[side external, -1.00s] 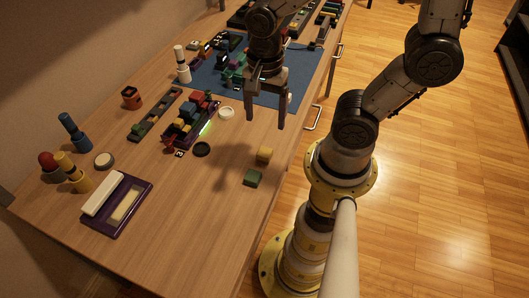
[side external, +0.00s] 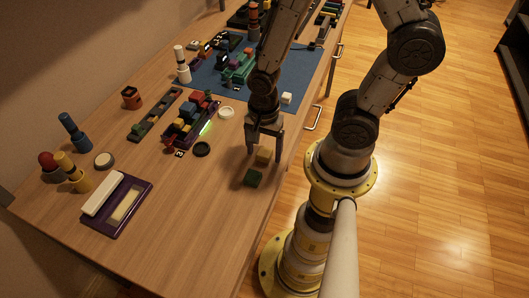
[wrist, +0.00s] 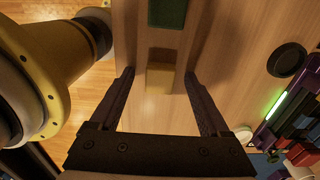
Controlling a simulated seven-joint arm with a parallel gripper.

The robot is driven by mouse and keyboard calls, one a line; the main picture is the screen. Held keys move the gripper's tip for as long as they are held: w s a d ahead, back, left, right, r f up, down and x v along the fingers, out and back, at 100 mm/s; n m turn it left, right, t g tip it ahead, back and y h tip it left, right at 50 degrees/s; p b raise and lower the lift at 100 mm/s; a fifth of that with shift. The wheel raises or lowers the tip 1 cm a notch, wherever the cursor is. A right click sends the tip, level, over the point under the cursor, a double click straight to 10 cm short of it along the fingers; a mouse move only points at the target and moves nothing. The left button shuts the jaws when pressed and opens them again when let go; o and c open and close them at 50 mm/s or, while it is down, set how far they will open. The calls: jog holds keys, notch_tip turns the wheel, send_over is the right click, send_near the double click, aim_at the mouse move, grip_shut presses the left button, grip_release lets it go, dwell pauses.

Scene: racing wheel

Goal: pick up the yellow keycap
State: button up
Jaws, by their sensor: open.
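The yellow keycap (side external: 263,156) lies on the wooden table near its right edge, in the shadow of my gripper. My gripper (side external: 265,157) points down over it with its jaws open, one finger to each side in the side view. In the wrist view the yellow keycap (wrist: 160,77) sits ahead of and between my two open fingertips (wrist: 158,75), with a gap on both sides. The keycap is partly dark from shadow, and I cannot tell the exact height of the fingertips above the table.
A green keycap (side external: 253,178) lies just in front of the yellow one. A black ring (side external: 202,149) and a purple tray of colored keycaps (side external: 211,125) are to the left. A white block (side external: 286,98) lies on the blue mat (side external: 308,75). The table front is clear.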

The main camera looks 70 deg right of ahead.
aim_at(264, 153)
grip_shut()
dwell(0.4)
jog(key=shift+r, duration=0.1)
notch_tip(264, 153, up, 10)
jog(key=w+a+r, duration=0.1)
jog(key=w+r, duration=0.2)
jog(key=w, duration=2.1)
jog(key=shift+a, duration=0.15)
